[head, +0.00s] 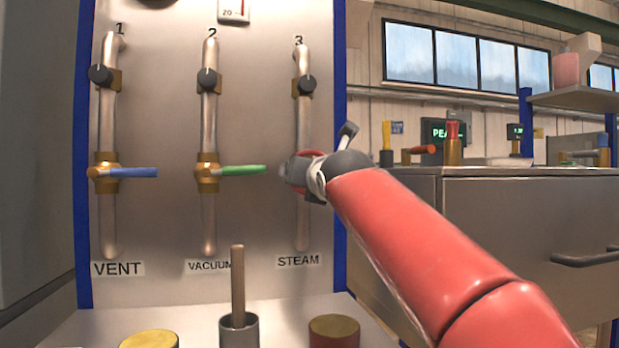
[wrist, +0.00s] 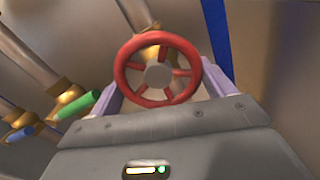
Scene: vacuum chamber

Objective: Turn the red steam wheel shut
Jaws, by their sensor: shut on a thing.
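The red steam wheel (wrist: 133,85) shows in the wrist view as a spoked ring with a grey hub, on a brass fitting of a steel pipe. In the head view only a bit of its red rim (head: 309,153) shows; my gripper and wrist hide the rest. My gripper (wrist: 158,92) is shut on the wheel, with one pale finger at each side of the rim. In the head view my red arm reaches from the lower right to pipe 3 (head: 303,120), above the STEAM label (head: 298,261).
To the left, the VENT pipe has a blue lever (head: 138,173) and the VACUUM pipe a green lever (head: 243,170), both level. Below stand a grey cup with a rod (head: 238,330) and two round-topped canisters (head: 334,332). A grey cabinet (head: 500,225) stands at right.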

